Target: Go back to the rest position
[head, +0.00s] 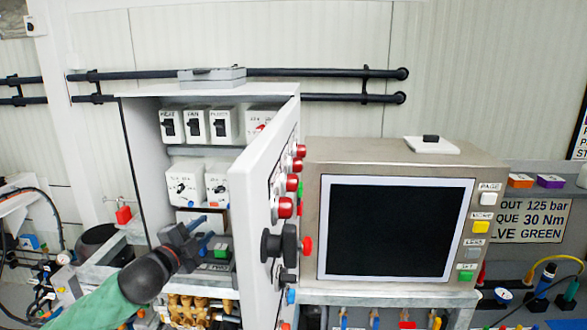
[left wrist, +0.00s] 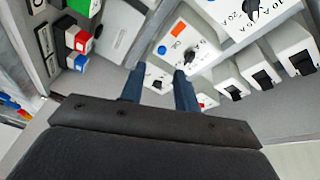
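My left gripper (head: 208,231) reaches into the open grey control cabinet (head: 137,170) from the lower left. Its two blue fingers stand apart in the left wrist view (left wrist: 159,80), and I see nothing gripped between them. White switch boxes (left wrist: 185,45) with dark knobs lie beyond the fingertips. In the head view the gripper is in front of the cabinet's lower part, close to a green button block (head: 221,252). I cannot tell whether it touches anything. My right gripper is not in view.
The cabinet door (head: 262,180) stands open to the right of my left gripper, with red lamps and a black knob (head: 272,245) on it. A screen panel (head: 397,230) stands further right. Brass fittings (head: 190,308) lie below the cabinet. A red padlock-like item (head: 124,215) hangs left.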

